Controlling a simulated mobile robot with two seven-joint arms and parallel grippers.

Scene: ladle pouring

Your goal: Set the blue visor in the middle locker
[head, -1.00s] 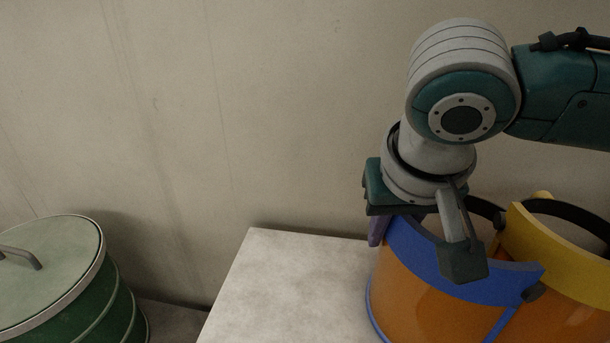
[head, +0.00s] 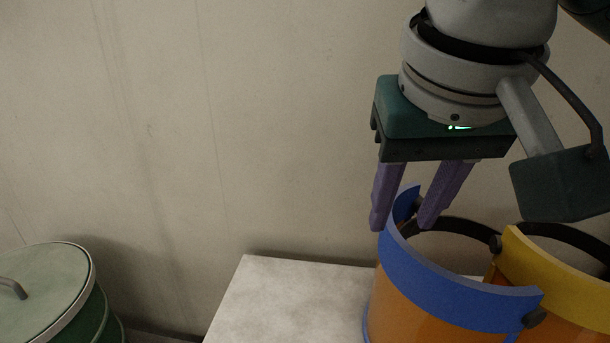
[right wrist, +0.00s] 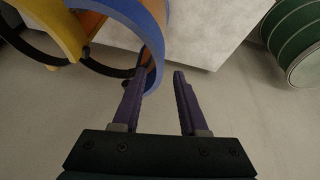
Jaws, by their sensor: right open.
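The blue visor (head: 455,290) has a blue brow band and an orange-tinted shield, and stands on a pale table at the lower right of the head view. It also shows at the top of the right wrist view (right wrist: 148,27). My right gripper (head: 403,226) is open, pointing down, with its two purple fingers on either side of the visor's band at its left end. In the right wrist view, the band's edge lies between the fingertips (right wrist: 160,72), closer to the left finger. I cannot tell whether it touches. My left gripper and the lockers are out of view.
A yellow visor (head: 560,270) stands directly against the blue visor's right side. The pale table top (head: 280,300) is bare to the left. A green lidded bin (head: 50,300) stands at the far left, beyond a gap. A plain wall rises behind the table.

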